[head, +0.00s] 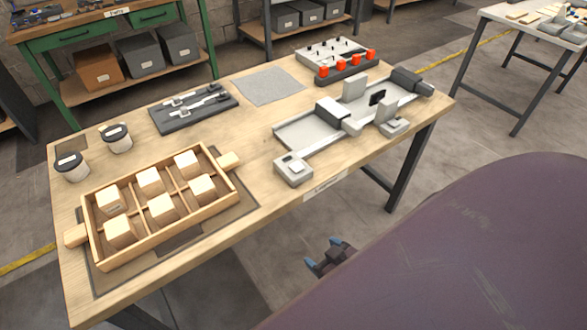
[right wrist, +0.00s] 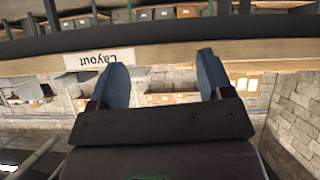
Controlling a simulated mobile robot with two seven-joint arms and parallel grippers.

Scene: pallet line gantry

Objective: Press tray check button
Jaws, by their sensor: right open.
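A wooden tray (head: 101,264) with several cube blocks in its compartments sits at the left of the workbench. A small grey box with a pale square button (head: 295,167) stands at the bench's front edge, at the near end of the grey gantry fixture (head: 318,150). A similar grey box (head: 396,126) sits further right; I cannot tell from labels which is the tray check button. My right gripper (head: 325,258) is open and empty, low in front of the bench and apart from both boxes. Its blue fingers show apart in the right wrist view (right wrist: 163,78). My left gripper is not in view.
On the workbench (head: 230,125) are two lidded cups (head: 117,138), a dark tool tray (head: 194,107), a grey mat (head: 268,86) and a rack with orange-red pieces (head: 346,67). The bench's front edge lies between my right gripper and the boxes. The floor around the gripper is clear.

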